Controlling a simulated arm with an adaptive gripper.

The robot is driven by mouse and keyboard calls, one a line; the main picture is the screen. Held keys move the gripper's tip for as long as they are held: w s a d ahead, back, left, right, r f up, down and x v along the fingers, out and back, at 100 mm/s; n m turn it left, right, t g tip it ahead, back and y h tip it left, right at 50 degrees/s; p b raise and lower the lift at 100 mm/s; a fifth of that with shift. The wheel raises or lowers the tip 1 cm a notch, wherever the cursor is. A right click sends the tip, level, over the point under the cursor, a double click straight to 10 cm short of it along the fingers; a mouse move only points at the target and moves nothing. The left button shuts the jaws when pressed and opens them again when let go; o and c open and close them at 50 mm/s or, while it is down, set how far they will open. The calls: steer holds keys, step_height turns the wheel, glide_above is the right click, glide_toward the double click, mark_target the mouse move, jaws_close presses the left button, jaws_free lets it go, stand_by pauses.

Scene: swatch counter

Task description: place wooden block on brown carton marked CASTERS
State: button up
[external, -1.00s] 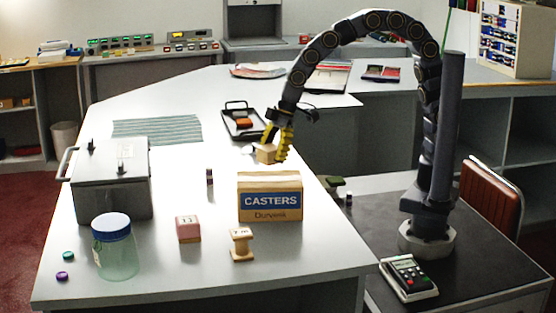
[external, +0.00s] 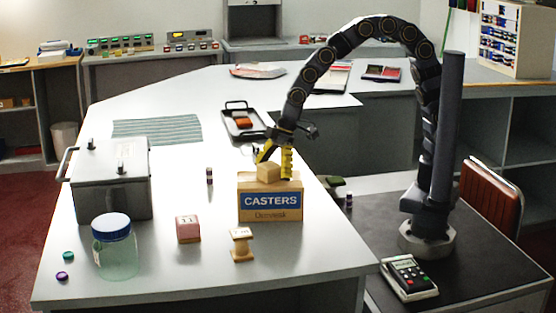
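The brown carton (external: 270,215) with the blue CASTERS label stands upright on the light counter. The wooden block (external: 268,173) sits on its top, towards the middle. My gripper (external: 274,165) is just above the carton, with its yellow fingers spread apart around the block. One finger is at the block's upper left and the other at its right. The gripper looks open; whether a finger still touches the block is hard to tell.
A blue-lidded jar (external: 115,248) and a grey metal box (external: 112,185) are at left. A black tray (external: 241,122) lies behind. The counter's right edge is close to the carton.

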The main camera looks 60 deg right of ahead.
steer(key=v, duration=1.2)
steer(key=s+d+f+m+h, duration=0.1)
steer(key=s+d+m, duration=0.15)
steer(key=d, duration=0.45)
steer(key=s+d+f+m+h, duration=0.1)
steer(key=s+d+m, duration=0.15)
steer(key=d, duration=0.55)
steer(key=s+d+f+m+g+h, duration=0.2)
steer(key=s+d+m, duration=0.6)
steer(key=s+d, duration=0.4)
step_height(320, 180, down, 2)
steer(key=shift+s+f+m+g, duration=0.25)
steer(key=shift+s+m+g, duration=0.1)
steer(key=shift+g, duration=0.35)
